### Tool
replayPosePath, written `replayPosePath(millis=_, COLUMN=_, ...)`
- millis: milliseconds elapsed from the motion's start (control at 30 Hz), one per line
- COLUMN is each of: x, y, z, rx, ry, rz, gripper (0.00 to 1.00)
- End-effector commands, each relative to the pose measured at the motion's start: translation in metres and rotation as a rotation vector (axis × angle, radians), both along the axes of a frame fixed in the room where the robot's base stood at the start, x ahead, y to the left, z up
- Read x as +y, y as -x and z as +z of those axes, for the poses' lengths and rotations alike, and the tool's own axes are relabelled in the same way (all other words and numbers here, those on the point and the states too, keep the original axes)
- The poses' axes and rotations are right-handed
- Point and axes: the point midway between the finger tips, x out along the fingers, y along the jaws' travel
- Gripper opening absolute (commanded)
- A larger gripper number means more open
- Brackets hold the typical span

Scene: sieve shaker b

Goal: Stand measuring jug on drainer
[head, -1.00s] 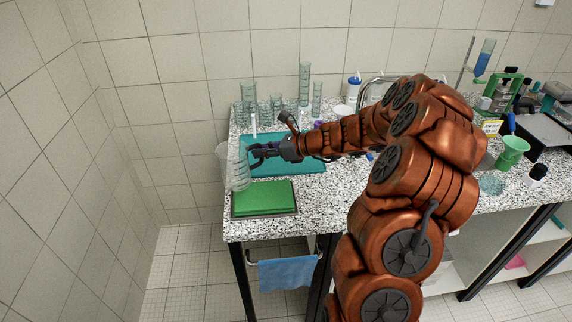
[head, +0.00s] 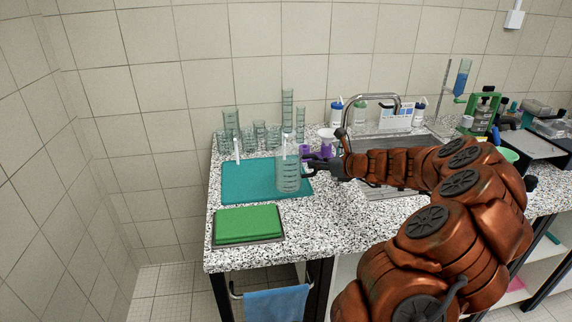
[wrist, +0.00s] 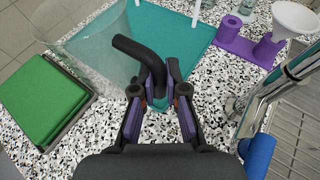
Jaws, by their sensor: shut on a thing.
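The measuring jug (head: 288,178) is clear, tall and upright in the head view, in front of the right part of the teal mat. In the wrist view its clear wall (wrist: 95,48) fills the upper left. My gripper (head: 310,163) is at the jug's right side. In the wrist view, my gripper (wrist: 158,98) is shut on the jug's dark curved handle (wrist: 140,52). The jug's base against the worktop is hard to judge. The ribbed metal drainer (head: 378,192) lies beside the sink, to the right of the jug, partly hidden by my arm; it also shows in the wrist view (wrist: 298,130).
A teal mat (head: 243,182) lies left, with a green pad (head: 247,224) on a tray in front. Several glass cylinders and beakers (head: 259,133) stand behind. A purple stand (wrist: 238,40) with a white funnel (wrist: 296,15) and the tap (head: 372,98) are near my gripper.

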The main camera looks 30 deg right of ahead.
Motion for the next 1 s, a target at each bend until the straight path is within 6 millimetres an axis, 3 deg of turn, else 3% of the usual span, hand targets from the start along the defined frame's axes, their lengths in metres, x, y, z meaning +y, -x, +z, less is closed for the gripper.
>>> replayPosePath(millis=500, x=0.017, y=-0.085, z=-0.006, rx=0.0, ry=0.002, rz=0.003, gripper=0.0)
replayPosePath(millis=867, x=0.023, y=-0.113, z=-0.01, rx=0.001, ry=0.001, rz=0.004, gripper=0.0)
replayPosePath(millis=1000, x=0.022, y=-0.113, z=-0.028, rx=0.001, ry=-0.003, rz=0.001, gripper=0.0)
